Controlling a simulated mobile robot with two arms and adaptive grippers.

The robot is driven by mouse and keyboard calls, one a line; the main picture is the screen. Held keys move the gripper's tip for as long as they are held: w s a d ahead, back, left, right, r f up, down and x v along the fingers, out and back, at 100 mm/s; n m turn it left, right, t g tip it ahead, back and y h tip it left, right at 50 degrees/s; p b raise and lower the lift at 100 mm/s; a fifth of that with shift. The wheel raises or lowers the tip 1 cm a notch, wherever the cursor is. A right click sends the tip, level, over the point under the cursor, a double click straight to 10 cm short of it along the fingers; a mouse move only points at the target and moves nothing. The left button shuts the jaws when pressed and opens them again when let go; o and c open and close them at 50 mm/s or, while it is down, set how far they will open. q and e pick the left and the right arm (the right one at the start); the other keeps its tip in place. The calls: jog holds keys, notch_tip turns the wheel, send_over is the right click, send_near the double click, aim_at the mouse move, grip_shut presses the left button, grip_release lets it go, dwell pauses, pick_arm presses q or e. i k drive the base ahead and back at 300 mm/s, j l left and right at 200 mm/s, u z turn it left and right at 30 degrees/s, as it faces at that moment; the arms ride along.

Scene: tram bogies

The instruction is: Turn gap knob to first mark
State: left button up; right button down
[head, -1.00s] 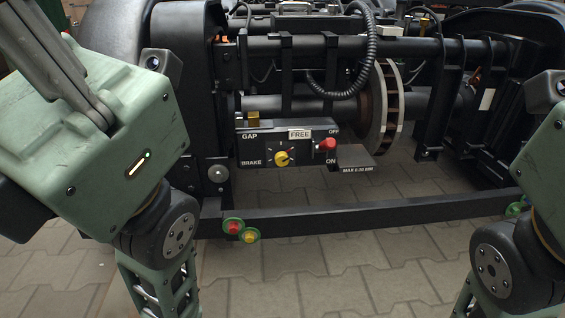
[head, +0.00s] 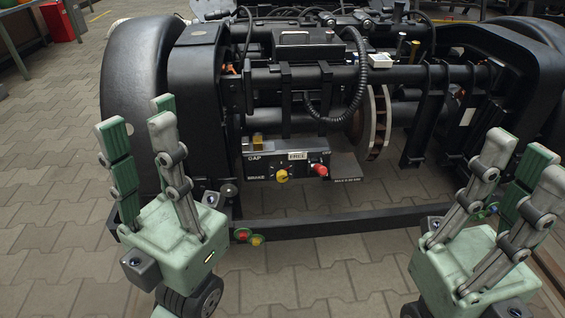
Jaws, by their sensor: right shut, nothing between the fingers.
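A dark control box (head: 262,187) hangs on the bogie frame near the middle of the head view. Its face reads GAP and BRAKE at the left and carries a white FREE tag (head: 298,156). A yellow knob (head: 282,176) sits on the face, with a red knob (head: 320,170) to its right. The knob's marks are too small to read. My left gripper (head: 138,117) is open and empty, fingers up, left of the box. Neither touches the box.
A black crossbar (head: 340,222) runs low in front of the box, with red and yellow buttons (head: 249,237) at its left. A plate (head: 346,180) and a brake disc (head: 380,120) stand right of the box. Paved floor (head: 310,285) between my arms is clear.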

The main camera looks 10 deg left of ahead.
aim_at(281, 175)
jog(key=i+l+u, duration=0.1)
jog(key=u, duration=0.35)
jog(key=i+l+u, duration=0.1)
jog(key=u, duration=0.35)
jog(key=l+u, duration=0.15)
jog(key=u, duration=0.3)
jog(key=i+l+u, duration=0.15)
jog(key=l+u, duration=0.15)
jog(key=l, duration=0.9)
jog(key=l+u, duration=0.35)
jog(key=l, duration=0.8)
jog(key=i, duration=0.05)
